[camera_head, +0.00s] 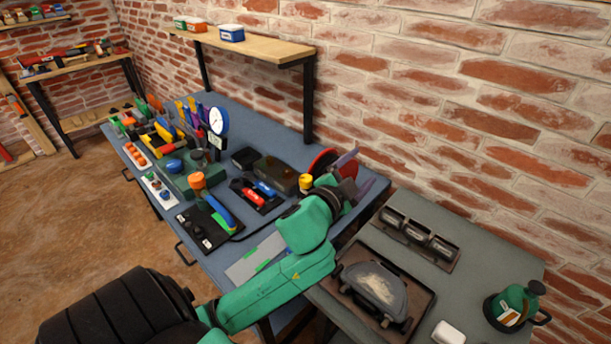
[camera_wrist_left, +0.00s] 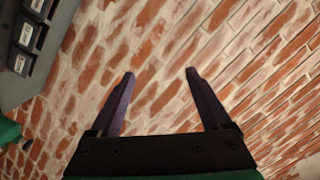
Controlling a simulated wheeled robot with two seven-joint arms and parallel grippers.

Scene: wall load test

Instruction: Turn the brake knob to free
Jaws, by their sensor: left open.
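My left gripper (camera_head: 358,172) is open and empty at the right end of the blue bench, in front of the brick wall. In the left wrist view its two purple fingers (camera_wrist_left: 160,74) are spread apart, with only brick wall between them. A red disc (camera_head: 321,161) stands just left of the gripper and is partly hidden by it. A small yellow knob-like piece (camera_head: 305,183) is beside my left wrist. An orange-topped knob (camera_head: 197,181) stands further left on the bench. I cannot tell which of these is the brake knob, or its setting. My right gripper is not in view.
The blue bench (camera_head: 262,115) is crowded with tools, a round gauge (camera_head: 218,120) and a black panel (camera_head: 207,228). A grey table (camera_head: 475,260) at right holds a dark tray (camera_head: 422,308), a three-part holder (camera_head: 447,262) and a green canister (camera_head: 514,307). A wooden shelf (camera_head: 270,47) is above.

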